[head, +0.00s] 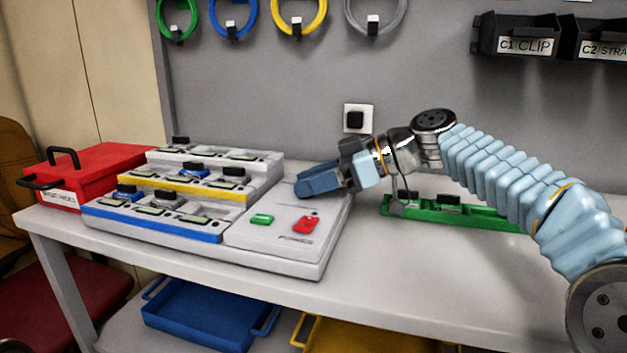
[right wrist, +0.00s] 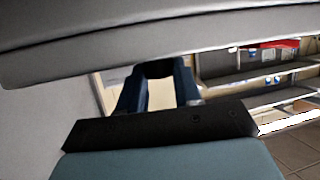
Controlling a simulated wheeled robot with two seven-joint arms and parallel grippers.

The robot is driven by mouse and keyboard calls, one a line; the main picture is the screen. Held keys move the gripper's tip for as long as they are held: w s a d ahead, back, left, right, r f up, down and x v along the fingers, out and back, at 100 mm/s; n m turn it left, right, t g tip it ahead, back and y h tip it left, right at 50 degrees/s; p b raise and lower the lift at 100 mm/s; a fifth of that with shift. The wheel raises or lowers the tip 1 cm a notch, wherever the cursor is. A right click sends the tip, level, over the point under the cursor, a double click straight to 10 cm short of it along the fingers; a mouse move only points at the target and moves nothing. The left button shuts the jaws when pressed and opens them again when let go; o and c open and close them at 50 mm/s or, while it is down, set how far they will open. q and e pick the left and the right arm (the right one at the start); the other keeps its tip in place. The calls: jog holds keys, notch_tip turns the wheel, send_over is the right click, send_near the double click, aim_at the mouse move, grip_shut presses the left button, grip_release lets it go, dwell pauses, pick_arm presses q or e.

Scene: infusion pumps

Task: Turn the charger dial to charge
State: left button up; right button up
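The charger (head: 275,259) is a pale stepped unit on the bench, with white, yellow and blue rows of docked devices. Its flat right-hand panel (head: 262,236) carries a green button (head: 262,219) and a red switch (head: 306,224) above the word POWER. My right gripper (head: 303,186) reaches in from the right, low over the back of this panel, with its blue fingers pointing left. No dial shows; the gripper covers that part of the panel. In the right wrist view the fingers (right wrist: 158,68) look close at their tips, with something dark there. My left gripper is out of view.
A red box (head: 100,163) with a black handle stands left of the charger. A green tray (head: 455,211) with dark items lies below my right arm. A wall socket (head: 356,118) is behind. Blue (head: 205,315) and yellow trays sit under the bench.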

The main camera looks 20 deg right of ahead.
jog(key=c, duration=0.4)
jog(key=shift+s+f+m+t+b, duration=0.15)
jog(key=shift+m+t+b, duration=0.2)
jog(key=shift+b, duration=0.4)
jog(key=m+t+h+b, duration=0.1)
jog(key=m+t+b, duration=0.1)
jog(key=shift+a+f+b, duration=0.1)
jog(key=shift+b, duration=0.25)
jog(key=shift+s+a+m+t+h+b, duration=0.15)
jog(key=shift+m+t+h+b, duration=0.25)
jog(key=shift+m+t+h, duration=0.4)
jog(key=shift+r+m+t+h, duration=0.25)
jog(key=shift+m+t+h, duration=0.05)
jog(key=shift+m+t, duration=0.05)
jog(key=shift+r+m+t+h+p, duration=0.15)
jog(key=shift+m+t+h+p, duration=0.3)
jog(key=shift+m+h, duration=0.25)
jog(key=shift+s+m+t+h+p, duration=0.1)
jog(key=shift+m+t+h+p, duration=0.45)
jog(key=shift+m+h+p, duration=0.25)
jog(key=shift+a+m+h+p, duration=0.1)
jog(key=shift+m+h+p, duration=0.25)
jog(key=shift+m+h, duration=0.05)
